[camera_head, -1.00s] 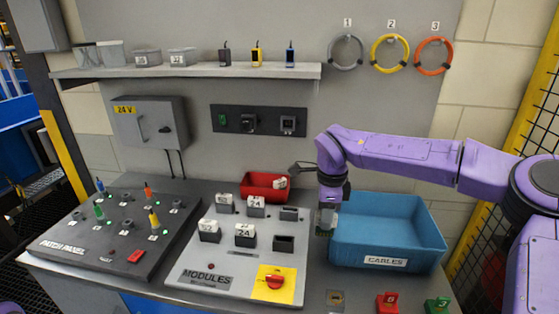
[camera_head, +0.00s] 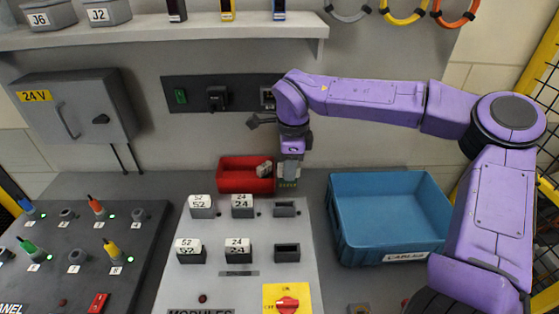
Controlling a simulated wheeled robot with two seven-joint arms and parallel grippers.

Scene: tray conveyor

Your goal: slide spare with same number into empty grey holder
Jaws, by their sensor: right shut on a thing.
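My right gripper (camera_head: 289,174) is shut on a small module (camera_head: 288,184) with a greenish lower edge. The gripper mostly hides it, and its number cannot be read. It is just right of the red bin (camera_head: 233,185), which holds a whitish spare (camera_head: 264,170). On the modules panel (camera_head: 232,291), white-topped modules marked 52 (camera_head: 202,206) and 24 (camera_head: 242,205) fill the back row's first two holders. The front row also has 52 (camera_head: 190,251) and 24 (camera_head: 237,250). My left gripper is out of view.
A blue cables bin (camera_head: 386,257) stands right of the panel. A red switch on a yellow plate (camera_head: 286,300) is at the panel's front. The patch panel (camera_head: 75,250) with coloured plugs is at the left. A shelf (camera_head: 200,42) crosses above.

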